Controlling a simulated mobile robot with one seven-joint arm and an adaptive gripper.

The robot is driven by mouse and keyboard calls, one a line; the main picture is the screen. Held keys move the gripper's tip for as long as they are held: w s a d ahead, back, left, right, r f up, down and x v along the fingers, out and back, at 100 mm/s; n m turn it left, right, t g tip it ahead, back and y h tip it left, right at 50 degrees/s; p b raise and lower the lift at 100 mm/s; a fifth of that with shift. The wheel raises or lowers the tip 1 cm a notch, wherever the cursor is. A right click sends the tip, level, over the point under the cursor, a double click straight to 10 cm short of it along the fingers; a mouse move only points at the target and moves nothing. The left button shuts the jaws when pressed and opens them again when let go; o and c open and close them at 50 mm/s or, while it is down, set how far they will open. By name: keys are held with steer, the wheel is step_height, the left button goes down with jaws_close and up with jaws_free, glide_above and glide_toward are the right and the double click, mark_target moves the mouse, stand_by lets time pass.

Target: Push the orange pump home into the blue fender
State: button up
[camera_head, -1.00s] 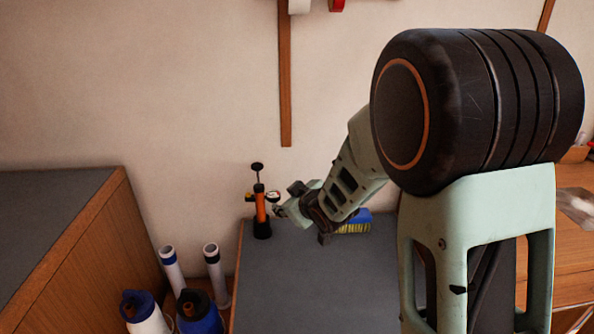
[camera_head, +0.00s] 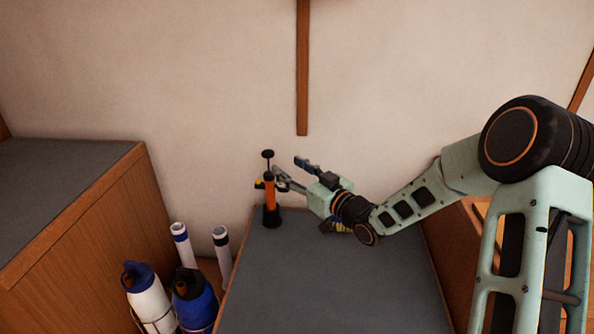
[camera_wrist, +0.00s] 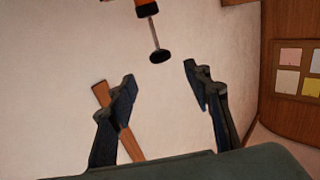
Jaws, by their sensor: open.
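The orange pump (camera_head: 270,194) stands upright on a black base at the far left of the grey worktop, its thin rod and black knob (camera_head: 268,154) sticking up. A small dark and yellow part sits on its side. My gripper (camera_head: 287,168) is open and empty, just right of the pump's upper part. In the wrist view, the pump's orange body (camera_wrist: 145,8) is at the top edge, and its rod and knob hang between and beyond the spread fingers (camera_wrist: 160,75). Contact cannot be told.
A wooden cabinet (camera_head: 90,215) stands left. The worktop's front (camera_head: 325,285) is clear.

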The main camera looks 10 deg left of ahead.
mark_target(271, 156)
steer(key=b+x, duration=0.1)
steer(key=x, duration=0.9)
steer(key=shift+a, duration=0.15)
jaws_close()
steer(key=shift+r+p, duration=2.15)
steer(key=shift+r, duration=2.05)
